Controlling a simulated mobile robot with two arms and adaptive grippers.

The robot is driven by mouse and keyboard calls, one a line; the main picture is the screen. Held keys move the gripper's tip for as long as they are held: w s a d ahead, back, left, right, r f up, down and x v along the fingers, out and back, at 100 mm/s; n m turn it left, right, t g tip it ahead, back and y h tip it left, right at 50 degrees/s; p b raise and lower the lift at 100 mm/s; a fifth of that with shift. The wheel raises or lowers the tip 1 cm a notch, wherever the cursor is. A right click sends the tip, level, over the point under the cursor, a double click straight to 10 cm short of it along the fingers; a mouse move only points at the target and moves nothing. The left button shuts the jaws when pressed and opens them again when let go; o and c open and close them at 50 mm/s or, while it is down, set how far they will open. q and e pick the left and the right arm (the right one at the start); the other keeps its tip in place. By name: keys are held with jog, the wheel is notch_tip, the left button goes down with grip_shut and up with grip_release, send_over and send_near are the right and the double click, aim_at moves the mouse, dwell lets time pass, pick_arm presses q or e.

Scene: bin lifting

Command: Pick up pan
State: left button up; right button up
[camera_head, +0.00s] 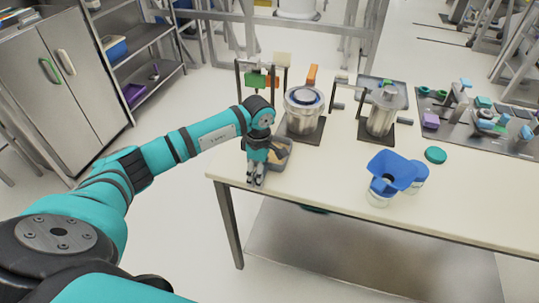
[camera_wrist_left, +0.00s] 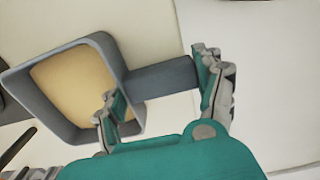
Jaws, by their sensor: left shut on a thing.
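The pan (camera_head: 283,168) is a small grey square-sided vessel at the near left corner of the table. In the left wrist view the pan (camera_wrist_left: 113,65) shows a tan inside and a short dark grey handle (camera_wrist_left: 165,77). My left gripper (camera_head: 257,182) points down at the table's left front edge, beside the pan. In the left wrist view its fingers (camera_wrist_left: 160,88) lie on either side of the handle area, shut on the pan. The exact contact is partly hidden. Whether the pan touches the table is unclear. My right gripper is not in view.
Behind the pan stand a metal pot (camera_head: 303,112) and a metal container (camera_head: 381,118) on dark bases.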

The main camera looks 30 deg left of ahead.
pick_arm(q)
jog(key=shift+c, duration=1)
jog(key=shift+r, duration=0.1)
